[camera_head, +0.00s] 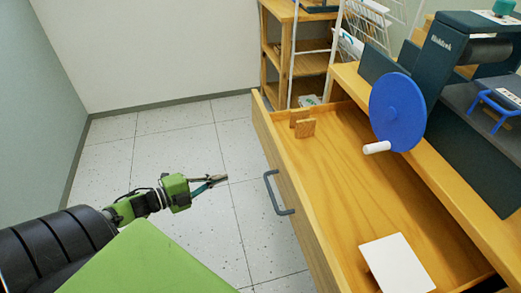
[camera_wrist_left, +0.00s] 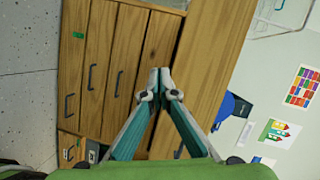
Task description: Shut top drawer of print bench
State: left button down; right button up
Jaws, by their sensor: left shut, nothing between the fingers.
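The top drawer (camera_head: 385,190) of the wooden print bench is pulled out in the head view. Its front panel (camera_head: 291,200) faces left and carries a dark grey handle (camera_head: 276,193). Inside lie small wooden blocks (camera_head: 303,123) and a white card (camera_head: 396,264). My left gripper (camera_head: 222,179) is shut and empty, left of the handle and apart from it. In the left wrist view the shut fingertips (camera_wrist_left: 160,75) appear in front of the bench's wooden drawer fronts (camera_wrist_left: 123,60), which have dark handles. My right gripper is not in view.
A press with a blue wheel (camera_head: 397,112) and white crank knob stands on the bench top. A wooden shelf (camera_head: 278,60) and a white wire rack (camera_head: 377,25) stand behind. The tiled floor (camera_head: 150,150) left of the drawer is clear.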

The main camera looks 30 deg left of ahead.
pick_arm(q)
notch_tip(320, 180, up, 10)
jog(key=s+m+g+h, duration=0.1)
jog(key=s+m+h, duration=0.1)
jog(key=m+h, duration=0.45)
jog(key=b, duration=0.2)
send_near(270, 149)
jog(key=shift+m+y, duration=0.25)
jog(key=shift+y, duration=0.1)
jog(key=x, duration=0.6)
jog(key=shift+w+d+r, duration=0.15)
jog(key=shift+d+r, duration=0.25)
jog(key=shift+d, duration=0.05)
jog(key=shift+w+d, duration=0.1)
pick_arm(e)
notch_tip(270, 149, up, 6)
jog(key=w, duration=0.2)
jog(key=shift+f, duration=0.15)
